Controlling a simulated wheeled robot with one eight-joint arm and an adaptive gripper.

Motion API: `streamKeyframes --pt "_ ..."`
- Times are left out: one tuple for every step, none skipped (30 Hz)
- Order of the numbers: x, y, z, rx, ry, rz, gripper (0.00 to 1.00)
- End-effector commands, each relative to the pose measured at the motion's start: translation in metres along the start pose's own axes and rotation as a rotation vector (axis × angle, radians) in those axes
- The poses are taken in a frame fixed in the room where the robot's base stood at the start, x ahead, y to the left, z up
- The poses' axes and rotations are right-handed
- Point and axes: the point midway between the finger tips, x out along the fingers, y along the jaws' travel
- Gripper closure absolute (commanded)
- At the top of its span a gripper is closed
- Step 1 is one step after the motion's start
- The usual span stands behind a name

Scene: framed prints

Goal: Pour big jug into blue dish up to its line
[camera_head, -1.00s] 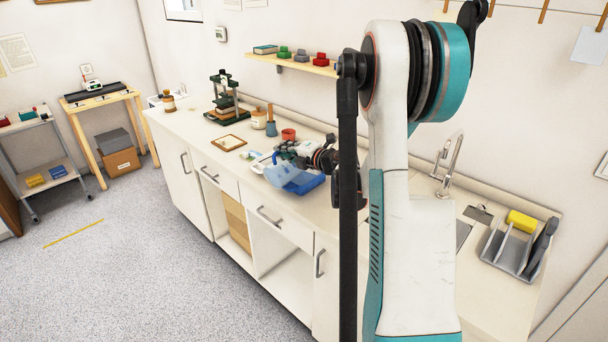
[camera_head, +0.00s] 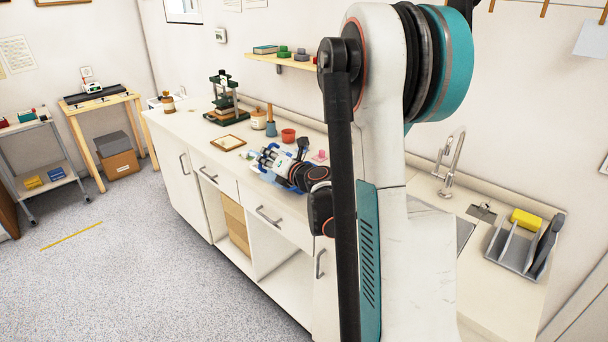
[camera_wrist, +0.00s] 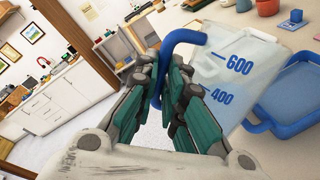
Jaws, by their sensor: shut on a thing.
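The big jug (camera_wrist: 228,75) is translucent with a blue handle (camera_wrist: 182,38) and blue marks reading 600 and 400. My gripper (camera_wrist: 170,70) is shut on the handle, with the teal fingers on both sides of it. The blue dish (camera_wrist: 292,92) lies to the right of the jug in the wrist view, partly cut off by the frame edge. I cannot tell how much liquid is in either. In the head view my gripper (camera_head: 272,162) is over the counter and hides most of the jug and dish.
The counter (camera_head: 200,130) holds a red cup (camera_head: 288,135), a blue-grey pot (camera_head: 270,128), a small framed print (camera_head: 228,143) and a dark green press (camera_head: 224,100). A sink and a grey rack (camera_head: 515,245) are at the right. A wall shelf (camera_head: 285,60) hangs above.

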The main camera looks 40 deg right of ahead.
Motion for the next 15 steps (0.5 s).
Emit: streamKeyframes --pt "0.0 -0.002 -0.009 -0.04 -0.008 0.0 1.0" --pt "0.0 -0.002 -0.011 -0.064 -0.012 0.0 1.0" --pt "0.0 -0.001 -0.014 -0.097 -0.018 0.0 1.0" --pt "0.0 0.001 -0.017 -0.121 -0.023 0.001 1.0" --pt "0.0 0.002 -0.02 -0.145 -0.028 0.002 1.0" --pt "0.0 0.004 -0.024 -0.178 -0.034 0.001 1.0" --pt "-0.001 0.005 -0.026 -0.201 -0.04 0.001 1.0" --pt "-0.001 0.007 -0.029 -0.225 -0.044 0.001 1.0" --pt "-0.001 0.009 -0.033 -0.257 -0.049 0.001 1.0" --pt "-0.001 0.009 -0.036 -0.278 -0.055 0.001 1.0" --pt "-0.001 0.009 -0.038 -0.299 -0.059 0.001 1.0" --pt "-0.001 0.009 -0.042 -0.329 -0.065 0.001 1.0" --pt "-0.002 0.009 -0.045 -0.35 -0.069 0.001 1.0" --pt "-0.002 0.01 -0.048 -0.372 -0.073 0.0 1.0" --pt "-0.002 0.01 -0.052 -0.399 -0.079 0.001 1.0"
